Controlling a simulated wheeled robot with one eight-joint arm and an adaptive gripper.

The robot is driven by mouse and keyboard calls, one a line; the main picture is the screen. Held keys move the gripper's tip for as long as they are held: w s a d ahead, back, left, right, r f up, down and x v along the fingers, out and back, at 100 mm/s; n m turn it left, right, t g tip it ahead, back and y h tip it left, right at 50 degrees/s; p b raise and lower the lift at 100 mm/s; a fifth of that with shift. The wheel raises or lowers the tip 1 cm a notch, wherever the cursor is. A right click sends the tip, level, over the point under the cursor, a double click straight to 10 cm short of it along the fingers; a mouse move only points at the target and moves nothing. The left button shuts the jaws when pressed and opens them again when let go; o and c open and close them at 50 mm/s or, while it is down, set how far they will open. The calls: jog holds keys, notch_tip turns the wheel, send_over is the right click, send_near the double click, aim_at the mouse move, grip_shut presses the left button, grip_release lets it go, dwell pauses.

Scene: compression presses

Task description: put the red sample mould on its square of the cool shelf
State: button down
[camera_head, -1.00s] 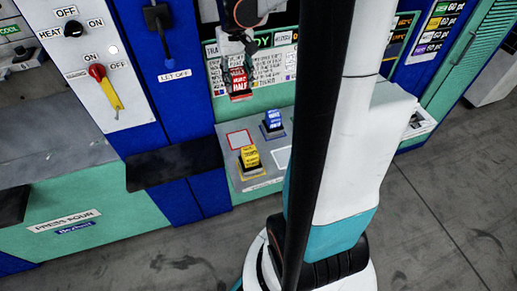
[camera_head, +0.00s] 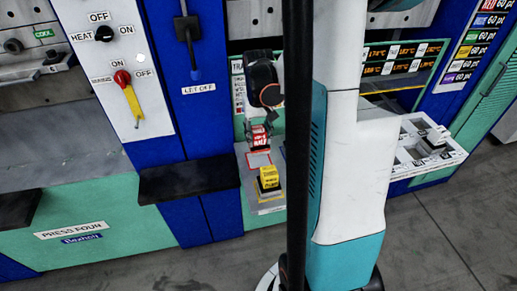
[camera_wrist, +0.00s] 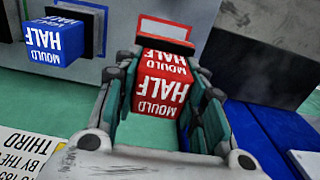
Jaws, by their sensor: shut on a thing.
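The red sample mould (camera_head: 258,138), a block with white lettering, is held in my gripper (camera_head: 259,128). In the wrist view both fingers of my gripper (camera_wrist: 165,80) press on the sides of the red mould (camera_wrist: 160,88). The red-outlined square (camera_head: 259,160) lies on the grey cool shelf (camera_head: 247,176), just below the mould in the head view. In the wrist view the square (camera_wrist: 166,28) shows past the mould's far end, partly hidden by it. I cannot tell whether the mould touches the shelf.
A yellow mould (camera_head: 269,178) stands on the shelf close in front of the red square. A blue mould (camera_wrist: 55,40) shows left in the wrist view; my arm hides it in the head view. A dark ledge (camera_head: 188,181) juts out left of the shelf.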

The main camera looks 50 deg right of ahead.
aim_at(258, 146)
jog(key=shift+f+b, duration=0.85)
jog(key=shift+f, duration=1.55)
jog(key=shift+f, duration=0.1)
jog(key=c, duration=1)
grip_release()
notch_tip(258, 146, up, 12)
jog(key=p, duration=0.4)
